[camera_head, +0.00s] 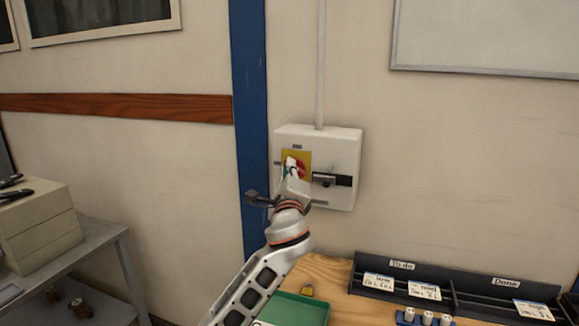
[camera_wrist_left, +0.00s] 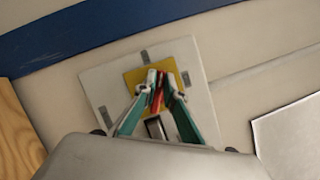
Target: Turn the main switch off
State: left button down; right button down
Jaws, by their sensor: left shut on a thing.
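The main switch is a red rotary handle (camera_head: 301,167) on a yellow plate (camera_head: 289,155), on the front of a light grey wall box (camera_head: 342,150). My left gripper (camera_head: 291,169) is at the switch and partly hides it. In the left wrist view the two teal-sided fingers (camera_wrist_left: 160,88) are closed on the red handle (camera_wrist_left: 157,98), one on each side. The yellow plate (camera_wrist_left: 134,77) and the box (camera_wrist_left: 98,83) show behind them. Exactly how far the handle is turned cannot be told. My right gripper is not in view.
A black latch (camera_head: 324,180) sits on the box right of the switch. A conduit (camera_head: 321,60) rises from the box, and a blue post (camera_head: 249,100) stands to its left.

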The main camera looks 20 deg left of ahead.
pick_arm(q)
jog(key=n, duration=0.2)
jog(key=n+g, duration=0.1)
jog(key=n, duration=0.1)
jog(key=n+g, duration=0.1)
jog(key=n, duration=0.1)
jog(key=shift+a+f, duration=0.1)
jog(key=shift+f, duration=0.2)
dwell(0.4)
jog(key=c, duration=2.1)
grip_release()
jog(key=shift+c, duration=0.2)
jog(key=r, duration=0.9)
jog(key=shift+d+r, duration=0.2)
jog(key=shift+r, duration=0.1)
jog(key=shift+a+r, duration=0.2)
